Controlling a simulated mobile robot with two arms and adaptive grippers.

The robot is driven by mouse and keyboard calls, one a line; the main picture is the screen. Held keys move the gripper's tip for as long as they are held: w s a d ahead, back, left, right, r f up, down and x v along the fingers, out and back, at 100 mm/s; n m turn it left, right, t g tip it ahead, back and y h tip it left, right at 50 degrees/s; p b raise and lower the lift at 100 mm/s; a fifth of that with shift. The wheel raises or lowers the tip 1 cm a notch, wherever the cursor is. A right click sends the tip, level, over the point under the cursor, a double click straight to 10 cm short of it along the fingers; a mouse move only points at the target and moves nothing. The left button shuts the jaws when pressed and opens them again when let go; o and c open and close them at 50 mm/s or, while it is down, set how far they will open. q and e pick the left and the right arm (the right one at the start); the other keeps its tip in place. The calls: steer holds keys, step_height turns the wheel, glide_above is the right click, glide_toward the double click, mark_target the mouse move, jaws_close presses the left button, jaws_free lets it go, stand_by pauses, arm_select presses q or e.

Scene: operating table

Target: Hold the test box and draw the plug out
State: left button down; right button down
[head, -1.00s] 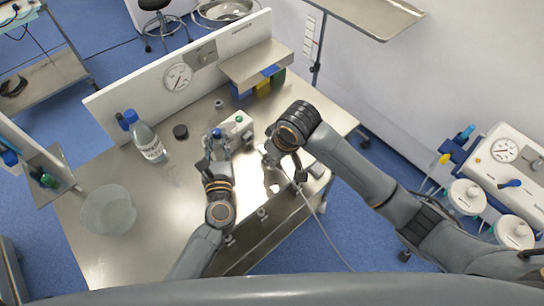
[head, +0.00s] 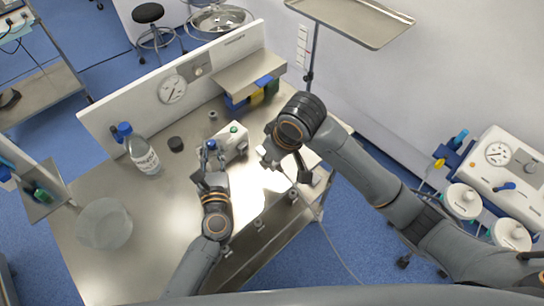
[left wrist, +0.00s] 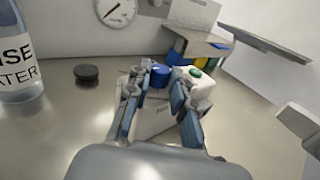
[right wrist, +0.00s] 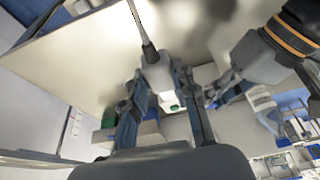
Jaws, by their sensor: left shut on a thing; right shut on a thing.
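The white test box (head: 233,143) with a green button stands on the steel table. It also shows in the left wrist view (left wrist: 197,83), with a blue knob (left wrist: 160,75) beside the fingers. My left gripper (head: 209,165) is shut on the near end of the box. My right gripper (head: 268,156) is to the right of the box, low over the table. In the right wrist view its fingers are closed around the grey plug (right wrist: 155,70), whose cable leads up and away.
A labelled bottle (head: 142,155) with a blue cap, a black round lid (head: 176,144) and a clear bowl (head: 104,224) stand on the left of the table. A white panel with a gauge (head: 172,89) and a steel shelf (head: 248,70) line the back. The cable (head: 327,235) hangs over the front edge.

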arm_select(q)
steer(key=c, duration=1.1)
jaws_free()
steer(key=s, duration=0.8)
steer(key=s+d, duration=0.1)
steer(key=s, duration=0.3)
